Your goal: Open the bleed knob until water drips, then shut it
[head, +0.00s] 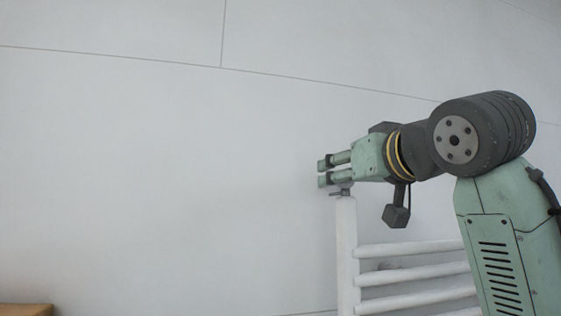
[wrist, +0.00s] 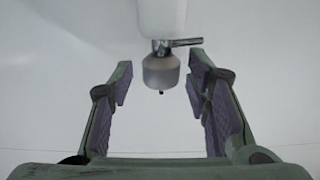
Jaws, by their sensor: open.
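A white radiator (head: 347,250) stands against the wall, with a small grey bleed fitting (head: 342,190) on top of its left post. In the wrist view the post's white end (wrist: 161,18) shows at the top, then a metal neck with a thin side stub (wrist: 188,42) pointing right, then the rounded grey bleed knob (wrist: 161,72). My gripper (head: 323,172) is open and just above the fitting in the head view. In the wrist view the knob appears between the parted fingers, with gaps on both sides. No water drop shows.
Several white horizontal bars (head: 410,248) run right from the post, below my arm. A plain pale wall (head: 150,160) lies behind. A brown wooden edge (head: 25,309) shows at the lower left. The space left of the post looks clear.

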